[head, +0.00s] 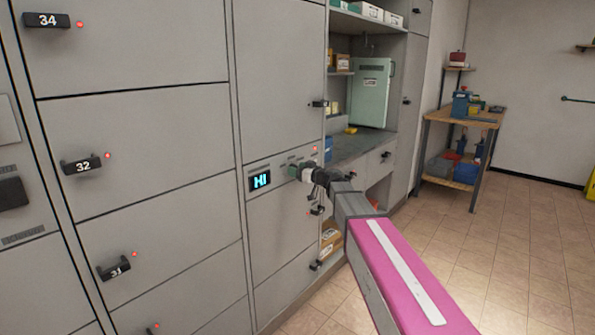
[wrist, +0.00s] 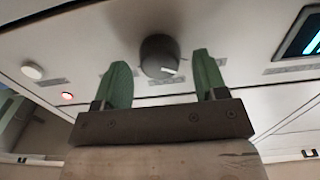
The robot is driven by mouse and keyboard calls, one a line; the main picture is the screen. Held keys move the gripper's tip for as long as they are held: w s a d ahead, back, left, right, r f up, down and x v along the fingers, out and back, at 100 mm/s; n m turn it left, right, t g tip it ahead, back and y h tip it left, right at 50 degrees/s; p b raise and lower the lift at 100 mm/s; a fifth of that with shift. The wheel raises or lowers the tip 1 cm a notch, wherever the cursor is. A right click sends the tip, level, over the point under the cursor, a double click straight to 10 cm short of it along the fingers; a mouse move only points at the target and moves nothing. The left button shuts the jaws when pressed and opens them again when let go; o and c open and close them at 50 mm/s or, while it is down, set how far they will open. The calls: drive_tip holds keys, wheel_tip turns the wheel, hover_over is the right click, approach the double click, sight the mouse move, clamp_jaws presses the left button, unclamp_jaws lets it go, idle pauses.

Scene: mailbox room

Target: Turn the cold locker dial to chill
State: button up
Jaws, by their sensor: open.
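The dial (wrist: 159,57) is a dark round knob with a white pointer mark on the locker's control panel in the wrist view. My gripper (wrist: 160,80) is open, with its two green fingers on either side of the dial, and a gap shows between each finger and the knob. The labels around the dial are too small to read.
A red light (wrist: 67,95) and a pale round button (wrist: 32,72) sit on the same panel. Numbered lockers with black handles (head: 82,164) fill the left. A counter (head: 360,146) with shelves and a workbench (head: 462,118) stand beyond.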

drive_tip(key=shift+w+a, duration=0.1)
drive_tip(key=shift+a, duration=0.05)
drive_tip(key=shift+c, duration=0.4)
drive_tip(key=c, duration=0.8)
drive_tip(key=shift+m, duration=0.4)
drive_tip(key=m, duration=2.3)
drive_tip(key=shift+w+f, duration=0.15)
drive_tip(key=shift+f, duration=0.15)
